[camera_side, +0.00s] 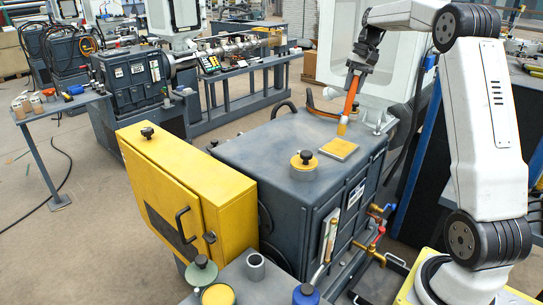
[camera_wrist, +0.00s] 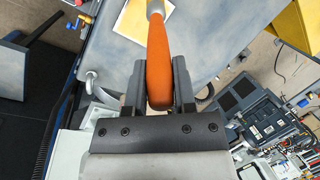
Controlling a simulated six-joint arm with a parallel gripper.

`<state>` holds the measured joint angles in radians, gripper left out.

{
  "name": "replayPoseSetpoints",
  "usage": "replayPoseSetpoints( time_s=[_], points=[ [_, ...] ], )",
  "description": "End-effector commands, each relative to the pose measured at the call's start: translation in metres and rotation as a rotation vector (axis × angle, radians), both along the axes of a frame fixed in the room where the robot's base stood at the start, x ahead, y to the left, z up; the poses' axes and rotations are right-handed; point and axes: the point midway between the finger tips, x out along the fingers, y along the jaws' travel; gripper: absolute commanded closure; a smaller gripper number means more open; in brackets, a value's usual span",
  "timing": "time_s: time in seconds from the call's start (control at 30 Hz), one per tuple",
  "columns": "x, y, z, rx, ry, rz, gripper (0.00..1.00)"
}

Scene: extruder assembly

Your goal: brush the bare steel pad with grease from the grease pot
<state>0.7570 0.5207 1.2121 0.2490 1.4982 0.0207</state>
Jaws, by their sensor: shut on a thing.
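My gripper (camera_side: 356,72) is shut on the orange handle of a brush (camera_side: 351,98), which points down over the dark gearbox (camera_side: 265,150). In the wrist view the handle (camera_wrist: 159,60) sits between the two fingers (camera_wrist: 159,85). The brush end looks yellow and is close to the far edge of a square pad (camera_side: 339,149) on the gearbox top; I cannot tell if they touch. The pad's face looks yellow with a paler edge, also in the wrist view (camera_wrist: 133,20). An open pot with yellow contents, likely the grease pot (camera_side: 218,294), stands at the bottom of the side view.
A yellow-topped cap with a black knob (camera_side: 304,162) stands on the gearbox. A yellow cabinet (camera_side: 175,190) is at its left. A green lid-like piece (camera_side: 201,270), a grey ring (camera_side: 255,265) and a blue-topped container (camera_side: 306,294) are near the pot.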

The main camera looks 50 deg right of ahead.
Motion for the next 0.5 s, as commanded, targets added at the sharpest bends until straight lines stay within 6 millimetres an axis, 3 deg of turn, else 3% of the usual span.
replayPoseSetpoints(
  time_s=[0.3,0.5],
  points=[
    [0.000,0.000,0.021,-0.001,-0.001,0.000,1.00],
    [0.000,0.000,0.025,-0.001,-0.001,0.000,1.00]
  ],
)
